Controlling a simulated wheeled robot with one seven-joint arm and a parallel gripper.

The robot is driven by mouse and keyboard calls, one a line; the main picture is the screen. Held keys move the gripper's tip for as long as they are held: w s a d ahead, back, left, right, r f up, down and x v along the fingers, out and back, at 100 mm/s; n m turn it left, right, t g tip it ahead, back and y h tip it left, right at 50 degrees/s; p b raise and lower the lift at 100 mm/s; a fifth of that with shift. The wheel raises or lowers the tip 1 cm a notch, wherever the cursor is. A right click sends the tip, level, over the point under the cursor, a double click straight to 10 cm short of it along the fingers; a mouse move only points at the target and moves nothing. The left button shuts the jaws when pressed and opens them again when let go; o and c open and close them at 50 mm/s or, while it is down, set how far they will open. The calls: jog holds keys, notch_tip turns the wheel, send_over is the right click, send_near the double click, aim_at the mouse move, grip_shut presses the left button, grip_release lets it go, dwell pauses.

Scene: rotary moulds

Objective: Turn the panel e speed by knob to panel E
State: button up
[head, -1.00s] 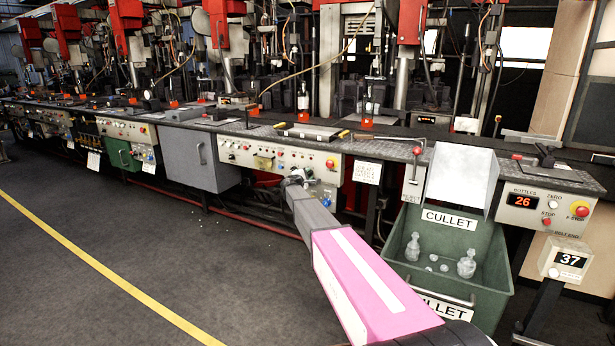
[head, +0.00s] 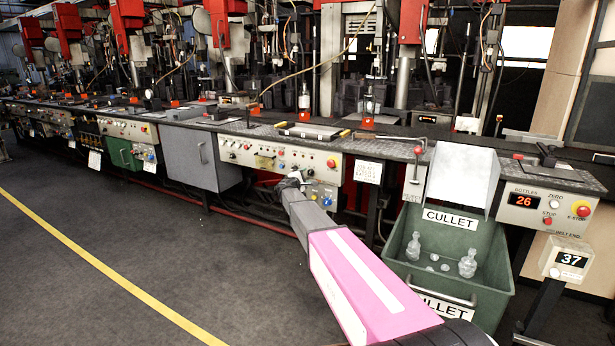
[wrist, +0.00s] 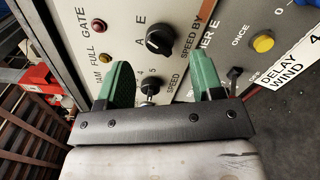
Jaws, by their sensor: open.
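The black speed-by knob (wrist: 160,42) is on a pale panel (wrist: 215,50) in the wrist view, between the lettering SPEED BY and the letters A and E. A and E lie to its left, E above A in the picture. I cannot tell for sure where its pointer stands. My gripper (wrist: 165,75) is open, its two green fingers apart and pointing toward the panel, with nothing held. The knob lies just beyond the gap between the fingertips. In the head view my gripper (head: 290,181) is in front of the control panel (head: 240,152), its fingers too small to make out.
A smaller SPEED knob (wrist: 149,87) shows between the fingers, close to the left one. A small toggle (wrist: 234,74) and a yellow button (wrist: 263,43) lie to the right. A green cullet bin (head: 400,262) stands right of my arm. The floor at left is clear.

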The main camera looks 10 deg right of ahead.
jog(key=v, duration=0.6)
jog(key=shift+s+a, duration=0.2)
jog(key=shift+s, duration=0.15)
jog(key=s+d+f+m+g+y, duration=0.1)
jog(key=s+d+f+m+g, duration=0.25)
jog(key=s, duration=0.45)
jog(key=s+d+f+m+g+y, duration=0.1)
jog(key=s+d+f+m+g, duration=0.25)
jog(key=s, duration=0.55)
jog(key=s+d+f+m+g, duration=0.2)
jog(key=s+d+f, duration=0.25)
jog(key=s, duration=0.35)
jog(key=s+a+f+m+g+y, duration=0.2)
jog(key=s+m+y, duration=0.1)
jog(key=s, duration=0.8)
jog(key=s+a+f+m+g+y, duration=0.2)
jog(key=s+y, duration=0.3)
jog(key=s, duration=0.7)
jog(key=shift+s+a+f+m+g+y, duration=0.15)
jog(key=shift+a+f+m+g+y, duration=0.2)
jog(key=shift+a+f+g, duration=0.35)
jog(key=shift+d, duration=0.15)
